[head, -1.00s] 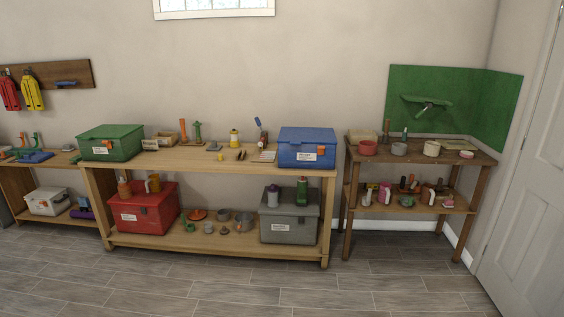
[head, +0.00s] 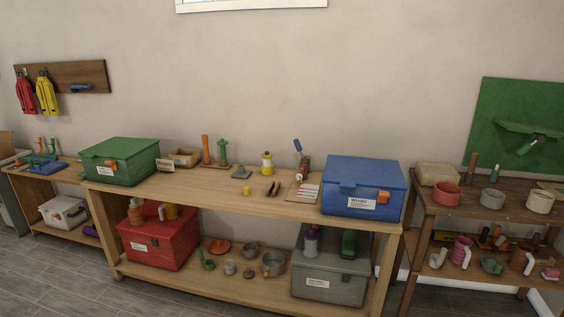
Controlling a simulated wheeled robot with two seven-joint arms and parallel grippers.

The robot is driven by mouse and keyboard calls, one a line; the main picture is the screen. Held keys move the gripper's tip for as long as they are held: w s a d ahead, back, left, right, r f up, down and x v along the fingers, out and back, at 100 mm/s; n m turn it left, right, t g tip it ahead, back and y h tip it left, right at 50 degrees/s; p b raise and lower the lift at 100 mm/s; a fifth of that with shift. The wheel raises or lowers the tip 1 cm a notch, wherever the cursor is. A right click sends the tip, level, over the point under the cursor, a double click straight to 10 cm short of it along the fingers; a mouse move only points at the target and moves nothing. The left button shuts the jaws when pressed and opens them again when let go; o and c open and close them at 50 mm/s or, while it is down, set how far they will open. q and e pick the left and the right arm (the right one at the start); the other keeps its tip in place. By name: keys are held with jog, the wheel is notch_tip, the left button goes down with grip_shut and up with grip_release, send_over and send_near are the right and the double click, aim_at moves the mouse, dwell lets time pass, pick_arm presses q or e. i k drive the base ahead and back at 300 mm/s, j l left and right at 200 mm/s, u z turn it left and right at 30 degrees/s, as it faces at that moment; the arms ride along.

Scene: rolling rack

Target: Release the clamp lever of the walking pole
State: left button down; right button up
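I cannot make out a walking pole or its clamp lever for certain in the head view. A blue-handled item (head: 298,147) stands tilted at the back of the long wooden bench (head: 215,189), too small to identify. An orange upright item (head: 206,149) and a green upright item (head: 223,152) stand on a small base to its left. Neither of my grippers is in view.
A green box (head: 120,162) and a blue box (head: 362,187) stand on the bench. A red box (head: 158,240) and a grey box (head: 330,272) sit on its lower shelf. A smaller loaded rack (head: 425,207) is at right. Floor shows at lower left.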

aim_at(297, 143)
jog(key=i+j, duration=0.15)
jog(key=i, duration=0.35)
jog(key=i+j, duration=0.15)
jog(key=i, duration=0.35)
jog(key=i+j+u, duration=0.1)
jog(key=i, duration=0.4)
jog(key=i+j+z, duration=1.05)
jog(key=i+j, duration=0.05)
